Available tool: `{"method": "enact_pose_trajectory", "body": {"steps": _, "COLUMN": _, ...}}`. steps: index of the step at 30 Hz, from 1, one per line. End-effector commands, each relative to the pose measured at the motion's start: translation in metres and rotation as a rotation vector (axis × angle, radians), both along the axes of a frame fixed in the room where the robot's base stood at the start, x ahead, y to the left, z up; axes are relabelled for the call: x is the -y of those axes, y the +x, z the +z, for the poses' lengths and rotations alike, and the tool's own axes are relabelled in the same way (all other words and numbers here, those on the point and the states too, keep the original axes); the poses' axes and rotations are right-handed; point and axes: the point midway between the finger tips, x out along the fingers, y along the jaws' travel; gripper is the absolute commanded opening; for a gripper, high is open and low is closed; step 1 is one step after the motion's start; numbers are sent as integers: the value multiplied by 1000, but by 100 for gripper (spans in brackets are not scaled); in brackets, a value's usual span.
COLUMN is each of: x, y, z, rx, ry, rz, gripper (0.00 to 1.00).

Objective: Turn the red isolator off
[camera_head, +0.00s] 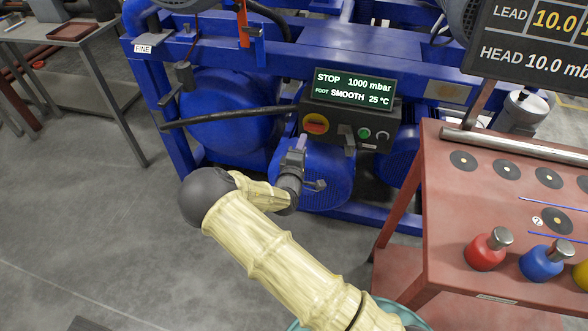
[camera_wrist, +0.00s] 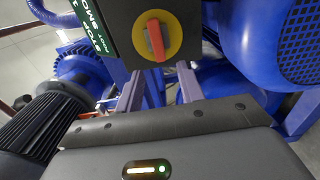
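The red isolator (camera_head: 316,124) is a red handle on a round yellow plate, on the left of the dark control box (camera_head: 344,136). In the wrist view the red isolator (camera_wrist: 155,40) is at the top middle, its handle running nearly up and down the picture. In the head view the handle looks roughly level. My gripper (camera_head: 302,142) is just below and in front of it. In the wrist view my gripper (camera_wrist: 158,76) is open, its two fingers apart and pointing towards the isolator. Nothing is between the fingers, and I see no contact with the handle.
The box's display (camera_head: 352,90) reads STOP, 1000 mbar, SMOOTH, 25 °C. A green button (camera_head: 365,133) and another knob sit right of the isolator. A black hose (camera_head: 230,117) runs to the box's left. A red table (camera_head: 440,190) with coloured weights stands at right. Floor at left is clear.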

Motion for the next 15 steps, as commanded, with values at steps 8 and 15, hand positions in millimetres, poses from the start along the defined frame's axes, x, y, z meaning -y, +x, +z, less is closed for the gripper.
{"method": "enact_pose_trajectory", "body": {"steps": 8, "x": -12, "y": -56, "z": 0, "rx": -2, "ry": -2, "rz": 2, "gripper": 38}}
{"method": "enact_pose_trajectory", "body": {"steps": 15, "x": -19, "y": -94, "z": 0, "rx": -1, "ry": -1, "rz": 2, "gripper": 38}}
